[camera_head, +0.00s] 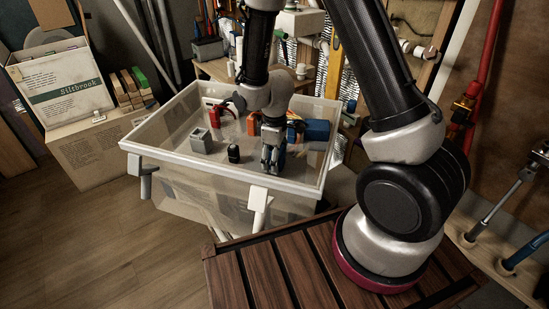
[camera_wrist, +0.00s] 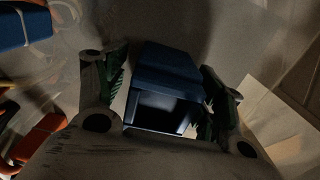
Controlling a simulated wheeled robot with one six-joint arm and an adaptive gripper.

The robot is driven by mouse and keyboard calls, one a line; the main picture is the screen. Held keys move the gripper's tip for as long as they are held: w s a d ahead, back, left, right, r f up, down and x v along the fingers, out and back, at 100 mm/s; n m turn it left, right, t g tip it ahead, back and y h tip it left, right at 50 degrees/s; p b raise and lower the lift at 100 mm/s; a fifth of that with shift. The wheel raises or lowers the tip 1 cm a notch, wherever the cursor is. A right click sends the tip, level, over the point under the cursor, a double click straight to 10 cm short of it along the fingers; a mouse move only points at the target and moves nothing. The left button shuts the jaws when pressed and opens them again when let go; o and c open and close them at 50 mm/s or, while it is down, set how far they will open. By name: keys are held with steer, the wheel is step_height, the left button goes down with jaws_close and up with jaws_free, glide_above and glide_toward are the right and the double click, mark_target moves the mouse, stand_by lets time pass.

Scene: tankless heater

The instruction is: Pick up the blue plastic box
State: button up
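The blue plastic box (camera_wrist: 168,70) sits between the two fingers of my gripper (camera_wrist: 163,88) in the wrist view. It has a dark, hollow-looking face towards the camera. A finger stands on each side of it, with a narrow gap showing on the left; contact on the right is unclear. In the head view my gripper (camera_head: 271,157) points down inside the clear tub (camera_head: 163,155), and a bit of blue shows behind its fingers. A second blue object (camera_head: 318,130) lies to the right in the tub; a blue object with a pale band (camera_wrist: 22,25) shows top left in the wrist view.
The tub also holds a grey-green block (camera_head: 201,141), a small black item (camera_head: 234,153), a red item (camera_head: 221,114) and an orange item (camera_head: 252,123). Its raised rim surrounds my gripper. Cardboard boxes (camera_head: 90,155) stand at left; a slatted wooden top (camera_head: 285,265) is in front.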

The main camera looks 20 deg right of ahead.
steer(key=c, duration=1.1)
